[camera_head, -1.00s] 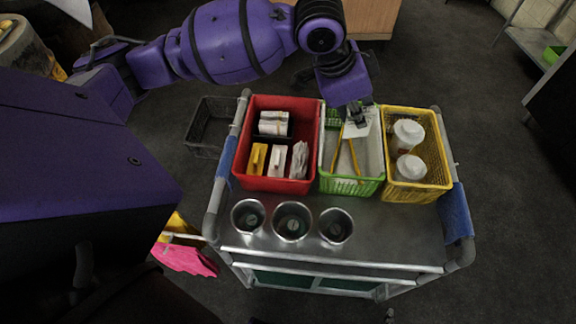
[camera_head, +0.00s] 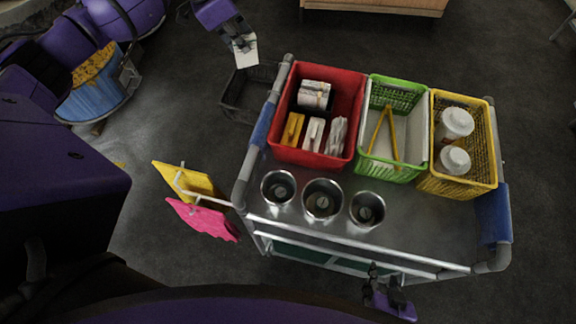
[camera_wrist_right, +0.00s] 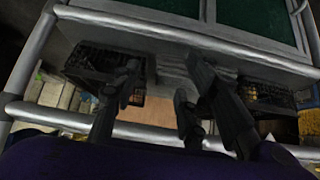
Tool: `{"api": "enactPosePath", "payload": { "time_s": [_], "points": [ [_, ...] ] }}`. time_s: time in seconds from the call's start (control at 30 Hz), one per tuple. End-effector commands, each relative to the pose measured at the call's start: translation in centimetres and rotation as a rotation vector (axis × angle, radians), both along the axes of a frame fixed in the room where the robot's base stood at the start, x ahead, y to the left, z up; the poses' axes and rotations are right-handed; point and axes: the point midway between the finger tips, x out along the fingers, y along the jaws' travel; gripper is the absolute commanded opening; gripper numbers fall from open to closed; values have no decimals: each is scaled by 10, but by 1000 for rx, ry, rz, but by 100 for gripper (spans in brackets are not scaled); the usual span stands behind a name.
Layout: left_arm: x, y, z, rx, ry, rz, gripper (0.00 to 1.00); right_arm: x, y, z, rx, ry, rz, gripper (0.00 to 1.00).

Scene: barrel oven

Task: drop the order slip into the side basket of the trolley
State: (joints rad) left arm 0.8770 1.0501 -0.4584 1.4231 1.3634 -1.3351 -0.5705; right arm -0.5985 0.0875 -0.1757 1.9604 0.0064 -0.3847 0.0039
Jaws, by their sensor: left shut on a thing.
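My left gripper (camera_head: 238,37) is shut on the order slip (camera_head: 246,54), a small white sheet hanging from its fingertips. The side basket (camera_head: 236,108), a dark wire basket, hangs at the trolley's left end, beside the red crate. The slip shows just above the basket's far rim in the head view; its height over the basket is hard to tell. The trolley (camera_head: 420,225) has a grey metal top. My right gripper (camera_head: 386,283) is empty, fingers apart, by the trolley's near edge; its fingers also show in the right wrist view (camera_wrist_right: 158,88).
Red (camera_head: 350,105), green (camera_head: 372,172) and yellow (camera_head: 450,188) crates stand on the trolley, with several metal cups in front. Yellow (camera_head: 198,184) and pink (camera_head: 205,220) cloths hang at its left. A blue container (camera_head: 92,103) is partly behind my left arm.

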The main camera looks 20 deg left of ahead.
Motion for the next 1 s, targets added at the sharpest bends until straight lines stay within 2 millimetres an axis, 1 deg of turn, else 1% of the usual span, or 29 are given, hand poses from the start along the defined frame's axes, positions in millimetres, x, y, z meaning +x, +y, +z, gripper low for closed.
{"api": "enactPosePath", "payload": {
  "time_s": [0.07,0.17,0.5,0.57,0.67,0.93,0.97,1.0],
  "points": [
    [2,1,-1,-2,-3,-1,4,-1,-1,-1,-1,0,-1,40],
    [2,1,-9,-1,0,-1,4,-2,-1,-3,-2,2,-1,40],
    [1,1,-50,1,2,0,4,-8,-6,-23,-12,13,-10,40],
    [1,1,-54,0,1,-1,4,-8,-7,-26,-12,14,-12,40],
    [2,1,-58,0,-3,-1,4,-7,-6,-27,-12,13,-13,40],
    [3,1,-55,0,-8,-1,4,0,-6,-20,-11,-4,-11,40],
    [3,1,-55,0,-8,-1,18,0,-6,-20,-11,-5,-11,40],
    [3,0,-55,0,-8,-1,23,1,-6,-20,-12,-6,-11,40]
  ]
}}
